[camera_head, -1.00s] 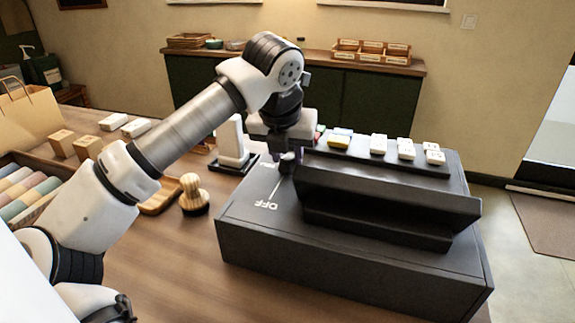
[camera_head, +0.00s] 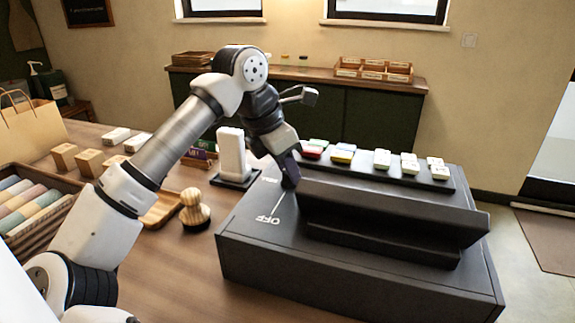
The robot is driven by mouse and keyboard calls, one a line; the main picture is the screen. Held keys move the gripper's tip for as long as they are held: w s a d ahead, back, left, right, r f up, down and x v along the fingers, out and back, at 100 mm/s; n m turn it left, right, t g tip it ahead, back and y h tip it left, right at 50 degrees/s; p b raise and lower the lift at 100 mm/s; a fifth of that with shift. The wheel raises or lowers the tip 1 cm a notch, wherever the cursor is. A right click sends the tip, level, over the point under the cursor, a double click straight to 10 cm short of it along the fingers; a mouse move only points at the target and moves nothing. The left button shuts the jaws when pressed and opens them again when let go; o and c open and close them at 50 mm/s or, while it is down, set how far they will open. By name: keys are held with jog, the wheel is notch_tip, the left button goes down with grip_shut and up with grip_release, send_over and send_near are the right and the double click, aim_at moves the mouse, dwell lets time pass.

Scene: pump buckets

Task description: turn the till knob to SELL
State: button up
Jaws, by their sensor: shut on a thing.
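The till (camera_head: 330,262) is a large dark grey box on the wooden counter. Its top carries a white OFF mark (camera_head: 268,219) with a line running from it toward the knob, and a second white label farther back that is too small to read. My gripper (camera_head: 289,174) is tilted and points down at the till top, left of the raised dark panel (camera_head: 395,203). It is shut on the till knob, which is mostly hidden by the fingers, so I cannot tell which mark the knob points at.
A white upright device (camera_head: 232,155) stands close left of my gripper. A wooden brush (camera_head: 194,210) and tray (camera_head: 160,208) lie on the counter left of the till.

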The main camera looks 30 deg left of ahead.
jog(key=shift+m, duration=0.5)
jog(key=o, duration=1)
jog(key=v, duration=1.4)
jog(key=shift+w+a, duration=0.1)
jog(key=shift+a, duration=0.1)
jog(key=shift+f, duration=0.1)
